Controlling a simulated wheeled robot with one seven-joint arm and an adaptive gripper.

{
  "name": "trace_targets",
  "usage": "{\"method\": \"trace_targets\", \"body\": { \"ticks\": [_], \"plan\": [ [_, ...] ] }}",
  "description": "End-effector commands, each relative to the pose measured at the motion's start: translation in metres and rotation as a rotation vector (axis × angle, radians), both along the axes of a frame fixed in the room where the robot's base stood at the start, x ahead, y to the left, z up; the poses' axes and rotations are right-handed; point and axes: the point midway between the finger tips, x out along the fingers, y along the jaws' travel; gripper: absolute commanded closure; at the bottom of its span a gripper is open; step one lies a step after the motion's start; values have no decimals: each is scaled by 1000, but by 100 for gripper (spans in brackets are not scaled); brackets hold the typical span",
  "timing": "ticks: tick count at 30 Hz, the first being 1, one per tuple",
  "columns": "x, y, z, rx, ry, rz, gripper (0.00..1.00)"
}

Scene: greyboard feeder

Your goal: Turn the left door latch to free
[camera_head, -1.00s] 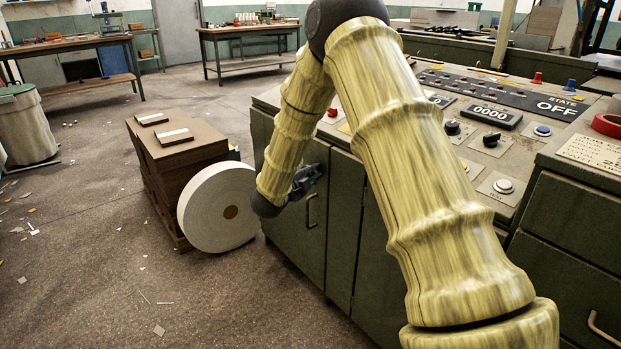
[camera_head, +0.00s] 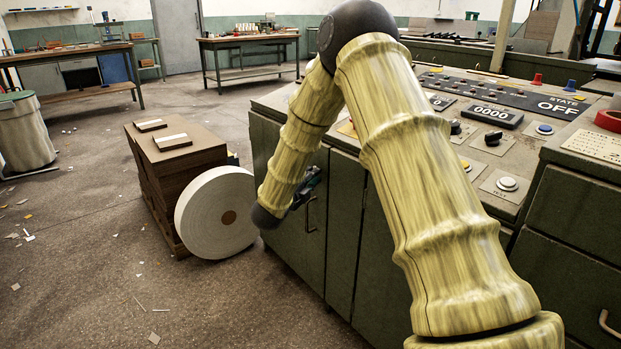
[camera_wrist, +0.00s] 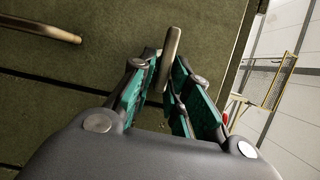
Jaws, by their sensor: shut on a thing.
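The left door (camera_head: 290,250) is a dark green cabinet door below the control console. The latch (camera_wrist: 172,48) shows in the wrist view as a short metal lever standing near the door's edge. My gripper (camera_wrist: 168,85) has its teal-padded fingers on both sides of the latch and is shut on it. The latch's lower part is hidden between the fingers. In the head view my gripper (camera_head: 306,186) is at the upper part of the left door, partly behind my arm, and the latch cannot be made out there.
A bar handle (camera_head: 312,214) is on the left door just below my gripper; it also shows in the wrist view (camera_wrist: 40,28). A white roll (camera_head: 216,212) and a stack of brown board (camera_head: 180,170) stand left of the cabinet. The floor in front is open.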

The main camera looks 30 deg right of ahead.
Motion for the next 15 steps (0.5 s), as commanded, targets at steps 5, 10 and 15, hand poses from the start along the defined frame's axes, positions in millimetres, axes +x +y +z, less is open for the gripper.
{"method": "trace_targets", "body": {
  "ticks": [5, 10, 15],
  "plan": [
    [-1, 0, -2, 0, 4, -2, 68],
    [0, 0, -1, 0, 2, -1, 68],
    [-1, 1, -1, 0, 2, 0, 68]
  ]
}}
